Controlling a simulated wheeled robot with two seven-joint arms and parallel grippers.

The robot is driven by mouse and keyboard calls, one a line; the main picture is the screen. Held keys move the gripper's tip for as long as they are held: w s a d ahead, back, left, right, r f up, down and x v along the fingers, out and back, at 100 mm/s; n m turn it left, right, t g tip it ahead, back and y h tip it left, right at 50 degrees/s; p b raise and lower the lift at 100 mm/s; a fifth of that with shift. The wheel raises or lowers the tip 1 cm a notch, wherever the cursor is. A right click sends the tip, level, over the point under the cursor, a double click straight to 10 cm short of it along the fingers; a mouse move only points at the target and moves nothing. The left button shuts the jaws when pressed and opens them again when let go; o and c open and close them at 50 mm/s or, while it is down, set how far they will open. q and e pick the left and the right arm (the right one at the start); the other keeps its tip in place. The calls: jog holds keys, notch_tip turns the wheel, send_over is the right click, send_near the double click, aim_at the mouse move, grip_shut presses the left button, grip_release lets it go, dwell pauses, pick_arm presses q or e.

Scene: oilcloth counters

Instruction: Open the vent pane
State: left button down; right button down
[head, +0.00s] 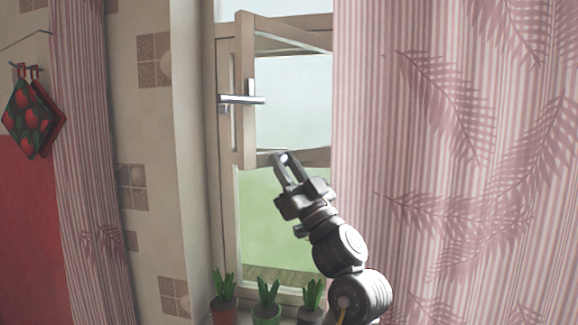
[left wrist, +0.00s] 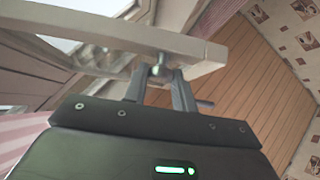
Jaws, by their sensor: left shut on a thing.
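The vent pane (head: 245,130) is a small wood-framed pane in the upper part of the window. It stands ajar, with its left edge swung out from the window frame (head: 227,200). A metal lever handle (head: 243,99) sits on its left edge. My left gripper (head: 282,158) is at the pane's lower edge, right of and below the handle. The exact contact is partly hidden. My right gripper is in neither view.
Potted plants (head: 267,300) stand on the sill below. A pink striped curtain (head: 450,150) hangs close on the right, another curtain (head: 92,160) on the left.

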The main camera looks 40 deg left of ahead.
pick_arm(q)
jog(key=c, duration=1.2)
grip_release()
jog(key=shift+o, duration=0.2)
jog(key=b+v, duration=0.4)
jog(key=v, duration=0.6)
jog(key=shift+d+f+b, duration=0.25)
jog(key=shift+b, duration=0.1)
